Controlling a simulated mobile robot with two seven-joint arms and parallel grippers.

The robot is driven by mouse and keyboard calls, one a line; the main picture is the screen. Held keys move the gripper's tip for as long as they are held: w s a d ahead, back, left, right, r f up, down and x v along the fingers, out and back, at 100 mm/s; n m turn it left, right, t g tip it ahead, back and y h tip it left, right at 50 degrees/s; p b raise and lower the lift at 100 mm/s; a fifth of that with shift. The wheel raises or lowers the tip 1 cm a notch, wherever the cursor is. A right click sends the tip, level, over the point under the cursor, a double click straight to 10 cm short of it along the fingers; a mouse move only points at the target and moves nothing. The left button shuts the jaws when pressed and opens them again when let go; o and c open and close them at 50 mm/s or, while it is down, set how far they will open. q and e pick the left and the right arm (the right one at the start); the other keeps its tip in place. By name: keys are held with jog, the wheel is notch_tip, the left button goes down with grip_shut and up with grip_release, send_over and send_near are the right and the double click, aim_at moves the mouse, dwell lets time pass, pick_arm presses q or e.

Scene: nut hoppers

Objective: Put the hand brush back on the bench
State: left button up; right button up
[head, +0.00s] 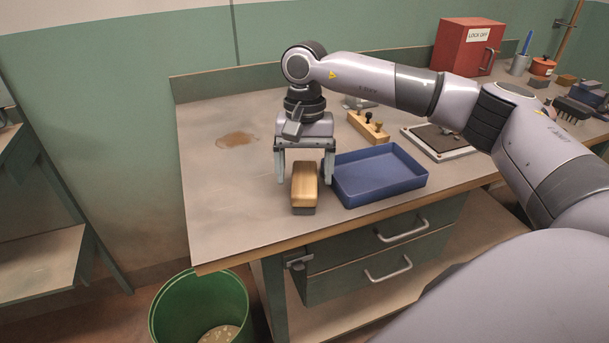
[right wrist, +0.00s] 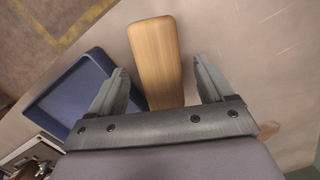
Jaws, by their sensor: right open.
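The hand brush (head: 304,187), a wooden block with a dark bristle strip underneath, sits on the bench (head: 217,198) near its front edge, left of the blue tray. My right gripper (head: 304,178) is open above the brush, with one finger on each side and gaps to the wood. In the right wrist view the brush (right wrist: 155,55) lies between and beyond the open fingers (right wrist: 165,88). The brush's far end is partly hidden by the gripper. My left gripper is not in view.
The blue tray (head: 385,191) stands empty close right of the brush. A green bin (head: 165,312) is on the floor below the bench's front left. A wooden block with knobs (head: 366,126) and a red lock-off box (head: 462,50) stand further back. The bench's left side is clear apart from a brown stain.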

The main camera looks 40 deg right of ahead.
aim_at(305, 171)
notch_tip(305, 171, up, 10)
jog(key=w, duration=0.1)
jog(key=shift+d+r, duration=0.25)
jog(key=shift+d, duration=0.15)
